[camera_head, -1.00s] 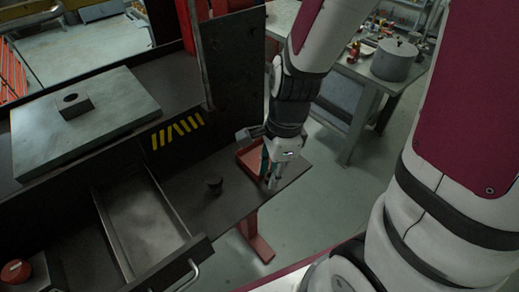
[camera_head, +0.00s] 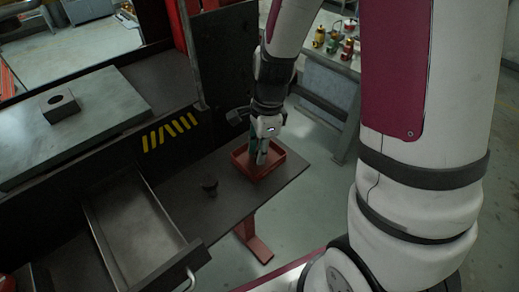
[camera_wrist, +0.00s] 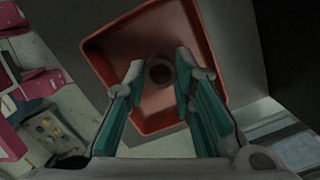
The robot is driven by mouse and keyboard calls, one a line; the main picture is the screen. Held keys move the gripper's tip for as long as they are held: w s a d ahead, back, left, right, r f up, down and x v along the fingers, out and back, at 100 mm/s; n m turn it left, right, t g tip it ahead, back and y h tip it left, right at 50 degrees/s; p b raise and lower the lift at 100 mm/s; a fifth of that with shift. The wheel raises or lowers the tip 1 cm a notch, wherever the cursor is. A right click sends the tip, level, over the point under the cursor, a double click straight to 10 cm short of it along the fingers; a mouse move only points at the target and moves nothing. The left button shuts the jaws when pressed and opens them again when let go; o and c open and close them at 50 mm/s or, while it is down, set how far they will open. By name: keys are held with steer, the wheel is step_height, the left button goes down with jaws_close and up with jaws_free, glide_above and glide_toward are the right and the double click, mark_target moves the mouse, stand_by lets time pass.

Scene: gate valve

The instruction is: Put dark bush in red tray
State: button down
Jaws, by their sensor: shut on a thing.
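The red tray (camera_head: 278,166) sits at the right end of the dark bench; in the wrist view its rim (camera_wrist: 88,50) frames my fingertips. My gripper (camera_head: 261,160) points down over the tray. It is shut on the dark bush (camera_wrist: 160,72), a round dark ring with an open centre, held between the fingertips in the wrist view (camera_wrist: 160,76). The bush is over the tray floor; whether it touches the floor I cannot tell. In the head view the bush is hidden by the fingers.
A small dark knob-like part (camera_head: 209,187) stands on the bench left of the tray. An open drawer (camera_head: 140,235) is at the lower left. A pale plate (camera_head: 110,98) bears a dark block with a hole (camera_head: 60,106). A dark upright panel (camera_head: 225,60) stands behind.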

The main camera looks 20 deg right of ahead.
steer(key=shift+f, duration=0.15)
steer(key=c, duration=1.3)
jaws_free()
steer(key=shift+c, duration=0.2)
step_height(320, 180, up, 12)
steer(key=d, duration=0.1)
steer(key=s+a+r+n+t+h, duration=0.1)
steer(key=s+r+n+t, duration=0.4)
steer(key=s+r+n, duration=0.7)
steer(key=s+n, duration=0.2)
steer(key=n, duration=0.5)
steer(key=shift+s+r+n, duration=0.3)
steer(key=shift+r+n, duration=0.05)
steer(key=shift+n, duration=0.05)
